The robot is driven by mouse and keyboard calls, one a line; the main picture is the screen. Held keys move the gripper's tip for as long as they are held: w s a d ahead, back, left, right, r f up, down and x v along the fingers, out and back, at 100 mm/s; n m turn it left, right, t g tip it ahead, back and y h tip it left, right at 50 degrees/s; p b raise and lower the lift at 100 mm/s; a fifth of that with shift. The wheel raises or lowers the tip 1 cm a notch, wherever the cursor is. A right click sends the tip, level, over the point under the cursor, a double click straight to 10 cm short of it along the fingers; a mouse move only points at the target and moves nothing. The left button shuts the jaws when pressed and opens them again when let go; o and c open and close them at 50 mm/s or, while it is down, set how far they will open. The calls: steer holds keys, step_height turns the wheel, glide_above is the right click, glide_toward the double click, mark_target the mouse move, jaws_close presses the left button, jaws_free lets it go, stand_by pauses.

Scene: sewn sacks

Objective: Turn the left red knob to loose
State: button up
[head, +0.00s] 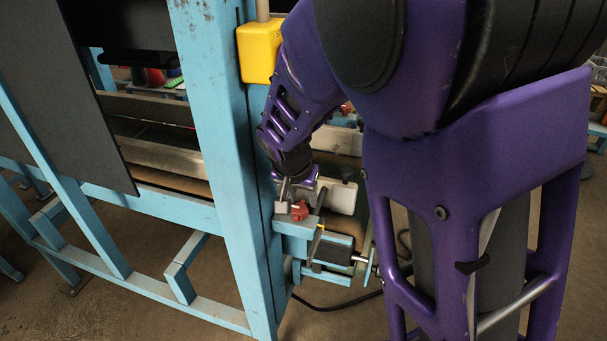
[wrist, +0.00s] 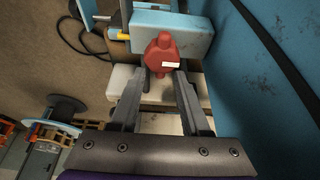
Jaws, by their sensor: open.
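A red knob (head: 299,211) sits on a light-blue bracket (head: 293,227) beside the tall blue post. It also shows in the wrist view (wrist: 161,50), with a small white mark on its lower right part. My gripper (head: 300,196) reaches down to the knob with its fingers apart. In the wrist view my open gripper (wrist: 160,77) has one fingertip on each side of the knob's near end. I cannot tell whether either finger touches it. The knob's far side is hidden. Only one red knob shows clearly.
A tall blue post (head: 223,150) stands close left of my gripper, with a yellow box (head: 259,51) higher up. A pale block (head: 341,196) lies right behind the knob. A black cable (head: 335,307) runs over the floor.

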steer(key=shift+f, duration=0.2)
jaws_close()
